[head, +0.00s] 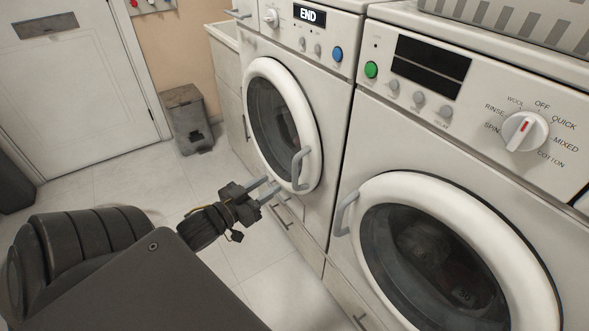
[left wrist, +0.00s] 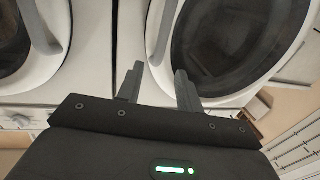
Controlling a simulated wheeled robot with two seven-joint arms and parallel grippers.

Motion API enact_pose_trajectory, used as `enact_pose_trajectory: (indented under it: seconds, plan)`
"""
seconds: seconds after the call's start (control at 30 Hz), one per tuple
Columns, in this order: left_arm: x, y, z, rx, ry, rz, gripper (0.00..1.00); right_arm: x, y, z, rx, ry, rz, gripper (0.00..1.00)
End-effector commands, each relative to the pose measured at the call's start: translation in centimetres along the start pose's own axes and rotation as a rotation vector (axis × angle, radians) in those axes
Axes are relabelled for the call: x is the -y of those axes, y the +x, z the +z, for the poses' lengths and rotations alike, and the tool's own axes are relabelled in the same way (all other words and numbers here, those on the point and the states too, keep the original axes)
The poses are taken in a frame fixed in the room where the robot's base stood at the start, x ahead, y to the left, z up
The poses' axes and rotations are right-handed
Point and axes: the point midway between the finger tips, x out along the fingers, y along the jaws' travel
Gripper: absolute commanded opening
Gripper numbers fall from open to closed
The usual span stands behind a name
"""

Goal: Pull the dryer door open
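The dryer (head: 341,103) is the white machine on the left in the head view, with END on its display. Its round door (head: 259,73) looks closed, and a grey handle (head: 297,170) stands on the door's right side. My left gripper (head: 269,187) is open and empty, just below and left of the handle's lower end. In the left wrist view, which looks upside down, the gripper's fingers (left wrist: 159,69) are spread apart. The dryer handle (left wrist: 164,32) shows just beyond the fingertips, and I cannot tell if they touch. My right gripper is out of view.
A washer (head: 341,240) with a dial (head: 525,131) and a closed round door stands close on the right. A grey basket (head: 525,22) sits on top of it. A grey bin (head: 188,120) and a white room door (head: 72,70) are at the back left. Floor is clear between.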

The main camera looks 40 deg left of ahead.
Motion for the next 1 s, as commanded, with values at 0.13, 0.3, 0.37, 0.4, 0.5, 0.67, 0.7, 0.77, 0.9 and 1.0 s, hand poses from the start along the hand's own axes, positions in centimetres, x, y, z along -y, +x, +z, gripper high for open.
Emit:
enact_pose_trajectory:
  seconds: [0.13,0.3,0.37,0.4,0.5,0.67,0.7,0.77,0.9,1.0]
  plan:
    - [0.0,0.9,0.0,-0.001,0.001,-0.001,0.36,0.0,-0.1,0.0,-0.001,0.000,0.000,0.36]
    - [0.1,3.5,0.0,-0.003,0.003,0.000,0.36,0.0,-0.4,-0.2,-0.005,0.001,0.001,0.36]
    - [0.1,4.6,0.0,-0.002,0.003,-0.001,0.36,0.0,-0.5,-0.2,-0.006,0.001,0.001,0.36]
    - [0.1,5.3,0.0,-0.003,0.004,-0.001,0.36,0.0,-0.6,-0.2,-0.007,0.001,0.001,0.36]
    - [0.1,7.0,0.0,-0.002,0.003,-0.002,0.36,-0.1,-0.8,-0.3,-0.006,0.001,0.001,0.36]
    - [0.1,9.2,0.1,0.000,0.002,-0.002,0.36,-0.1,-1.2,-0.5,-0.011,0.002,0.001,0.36]
    - [0.1,9.7,0.1,0.001,0.002,-0.003,0.36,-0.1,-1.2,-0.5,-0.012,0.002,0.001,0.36]
    - [0.1,10.1,0.1,0.000,0.002,-0.002,0.36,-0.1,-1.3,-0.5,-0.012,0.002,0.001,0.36]
    - [0.0,10.7,0.1,0.002,0.002,-0.001,0.36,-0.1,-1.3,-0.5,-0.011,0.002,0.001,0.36]
    - [0.0,10.8,0.1,0.003,0.002,-0.001,0.36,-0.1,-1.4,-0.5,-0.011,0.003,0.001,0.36]
